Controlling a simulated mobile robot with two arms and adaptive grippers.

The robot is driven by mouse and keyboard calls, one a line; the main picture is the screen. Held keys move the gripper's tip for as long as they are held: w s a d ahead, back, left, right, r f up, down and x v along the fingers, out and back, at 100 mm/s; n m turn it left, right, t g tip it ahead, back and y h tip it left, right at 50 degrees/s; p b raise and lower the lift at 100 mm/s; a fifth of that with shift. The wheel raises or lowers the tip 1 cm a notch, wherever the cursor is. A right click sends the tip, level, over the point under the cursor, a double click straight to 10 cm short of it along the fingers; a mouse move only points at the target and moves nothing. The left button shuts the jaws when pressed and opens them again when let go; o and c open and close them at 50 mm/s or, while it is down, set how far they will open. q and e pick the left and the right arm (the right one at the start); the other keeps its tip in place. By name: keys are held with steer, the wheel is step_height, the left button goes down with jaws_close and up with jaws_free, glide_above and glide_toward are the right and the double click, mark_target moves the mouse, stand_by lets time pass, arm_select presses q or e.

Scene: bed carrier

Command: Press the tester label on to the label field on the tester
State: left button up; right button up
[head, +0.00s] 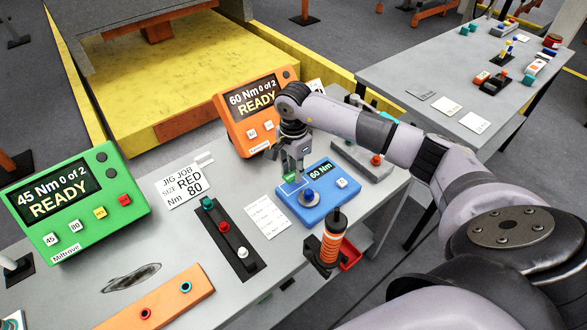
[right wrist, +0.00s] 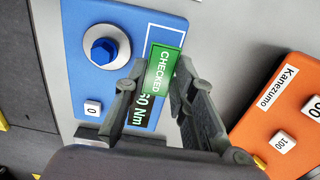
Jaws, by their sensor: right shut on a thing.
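The tester is a blue box (head: 318,206) on the grey bench, with a blue knob, a white button and a 60 Nm display. It also shows in the right wrist view (right wrist: 85,18). The label field is a white outline (right wrist: 149,30) on its top face. My right gripper (head: 291,170) is over the tester, its fingers shut on the green tester label (right wrist: 164,68), which reads CHECKED. The label overlaps part of the outline and the display in the wrist view. Whether it touches the surface I cannot tell. My left gripper is not in view.
An orange READY unit (head: 236,112) stands close behind the tester. A green READY unit (head: 75,203) is at left. A torque tool with an orange grip (head: 333,238) stands at the bench's front edge. A white sheet (head: 266,217) and dark strip with knobs (head: 226,236) lie left of the tester.

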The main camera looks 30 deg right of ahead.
mark_target(293, 175)
steer(key=shift+f+b, duration=0.2)
steer(key=shift+b, duration=0.15)
stand_by(0.8)
steer(key=shift+f+b, duration=0.15)
steer(key=shift+b, duration=0.15)
stand_by(0.4)
steer(key=shift+f+b, duration=0.9)
steer(key=shift+f, duration=0.1)
steer(key=shift+f+b, duration=0.15)
steer(key=shift+b, duration=0.25)
stand_by(0.3)
steer(key=shift+f, duration=0.3)
steer(key=shift+r, duration=0.1)
